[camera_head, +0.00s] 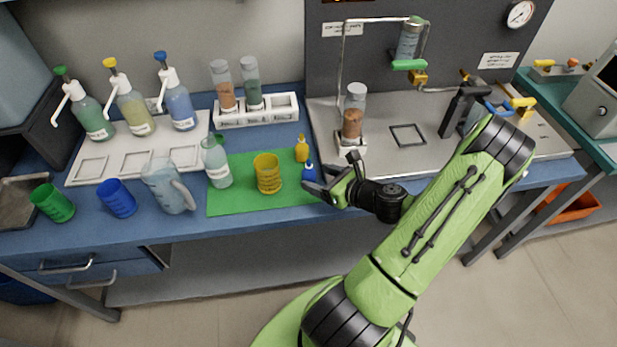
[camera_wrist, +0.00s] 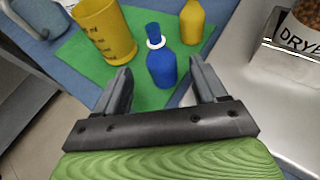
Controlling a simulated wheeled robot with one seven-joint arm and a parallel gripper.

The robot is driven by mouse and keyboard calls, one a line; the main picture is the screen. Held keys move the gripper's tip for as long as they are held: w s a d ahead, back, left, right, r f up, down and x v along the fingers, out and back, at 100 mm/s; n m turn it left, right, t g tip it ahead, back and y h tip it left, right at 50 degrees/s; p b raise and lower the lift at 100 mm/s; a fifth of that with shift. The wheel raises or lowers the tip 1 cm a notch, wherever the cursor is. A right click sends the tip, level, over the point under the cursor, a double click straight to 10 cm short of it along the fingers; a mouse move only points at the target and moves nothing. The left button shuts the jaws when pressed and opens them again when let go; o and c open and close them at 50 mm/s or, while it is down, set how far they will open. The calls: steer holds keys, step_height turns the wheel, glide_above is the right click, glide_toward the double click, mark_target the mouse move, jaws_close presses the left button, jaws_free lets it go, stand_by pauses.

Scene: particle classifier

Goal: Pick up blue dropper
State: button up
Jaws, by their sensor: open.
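The blue dropper (camera_head: 309,173) is a small blue bottle with a white collar and blue cap. It stands upright on the right part of the green mat (camera_head: 240,200). In the wrist view the blue dropper (camera_wrist: 161,66) is ahead of my gripper, in line with the gap between the fingers. My gripper (camera_head: 333,180) is open and empty, right beside the dropper in the head view. In the wrist view both fingers of my gripper (camera_wrist: 160,88) are apart, with the bottle's base just beyond their tips. The head view does not show clearly whether a finger touches it.
A yellow dropper (camera_head: 302,150) stands behind the blue one, and a yellow measuring cup (camera_head: 268,175) stands to its left. A clear bottle (camera_head: 216,163) is at the mat's left. A metal tray with a jar of brown granules (camera_head: 353,122) lies to the right.

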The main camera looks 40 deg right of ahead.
mark_target(313, 174)
steer(key=b+x, duration=0.1)
steer(key=x, duration=0.3)
steer(key=shift+w+d+f, duration=0.1)
steer(key=shift+w, duration=0.25)
steer(key=shift+s, duration=0.1)
steer(key=shift+c, duration=0.4)
steer(key=c, duration=1)
steer(key=shift+r+p, duration=2.2)
steer(key=shift+r, duration=2.85)
